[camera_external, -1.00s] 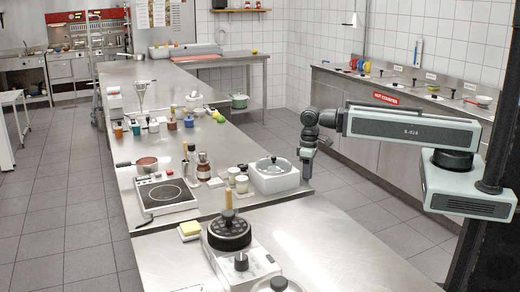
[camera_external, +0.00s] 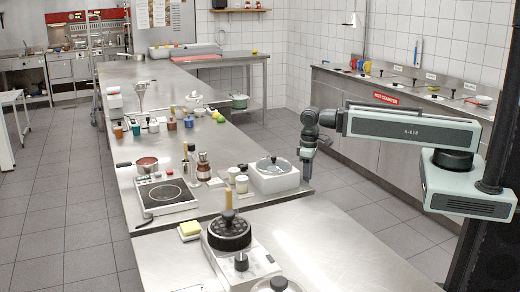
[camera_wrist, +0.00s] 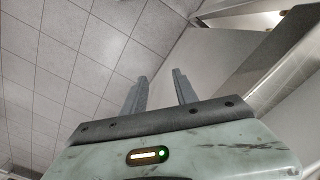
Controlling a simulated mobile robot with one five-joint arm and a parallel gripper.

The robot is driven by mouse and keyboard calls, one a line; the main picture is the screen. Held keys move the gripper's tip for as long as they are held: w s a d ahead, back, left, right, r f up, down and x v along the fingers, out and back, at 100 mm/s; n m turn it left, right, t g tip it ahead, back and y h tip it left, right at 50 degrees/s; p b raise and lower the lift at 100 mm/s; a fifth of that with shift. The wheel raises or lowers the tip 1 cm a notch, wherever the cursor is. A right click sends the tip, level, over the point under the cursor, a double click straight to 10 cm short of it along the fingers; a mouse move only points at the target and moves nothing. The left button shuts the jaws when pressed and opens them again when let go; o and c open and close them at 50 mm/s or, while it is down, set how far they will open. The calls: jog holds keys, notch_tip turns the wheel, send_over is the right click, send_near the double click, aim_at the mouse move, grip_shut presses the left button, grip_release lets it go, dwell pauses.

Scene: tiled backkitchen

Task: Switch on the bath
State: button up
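A white square bath-like unit (camera_external: 274,179) with a round glass lid (camera_external: 273,165) stands on the steel bench, near its right edge. I cannot see a switch or a lit light on it clearly. My gripper (camera_external: 307,170) hangs down just right of this unit, and I cannot tell whether it touches it. In the wrist view my gripper (camera_wrist: 160,76) has its two fingers apart with nothing between them. That view shows floor tiles and steel panels, not the bath.
A hot plate (camera_external: 166,195), jars (camera_external: 241,184) and a brown bottle (camera_external: 203,167) stand left of the unit. A black-topped device (camera_external: 230,235) with a wooden handle stands in front. The bench's front right (camera_external: 340,250) is clear. A steel counter (camera_external: 400,85) runs along the right wall.

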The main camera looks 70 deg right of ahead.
jog(key=shift+r+p, duration=0.55)
jog(key=shift+r, duration=0.1)
jog(key=c, duration=0.5)
jog(key=r+p, duration=0.5)
jog(key=w+r+p, duration=0.1)
jog(key=r+p, duration=0.9)
jog(key=shift+w, duration=0.4)
grip_shut()
jog(key=w+a+r+m+p, duration=0.1)
jog(key=w+a+r+p, duration=0.1)
jog(key=w+r+p, duration=0.45)
jog(key=w+a+r+m+g+y+p, duration=0.1)
jog(key=w+a+m, duration=0.7)
jog(key=w+a, duration=0.4)
jog(key=shift+w+r+p, duration=0.3)
jog(key=shift+w+r, duration=0.1)
jog(key=shift+w, duration=0.25)
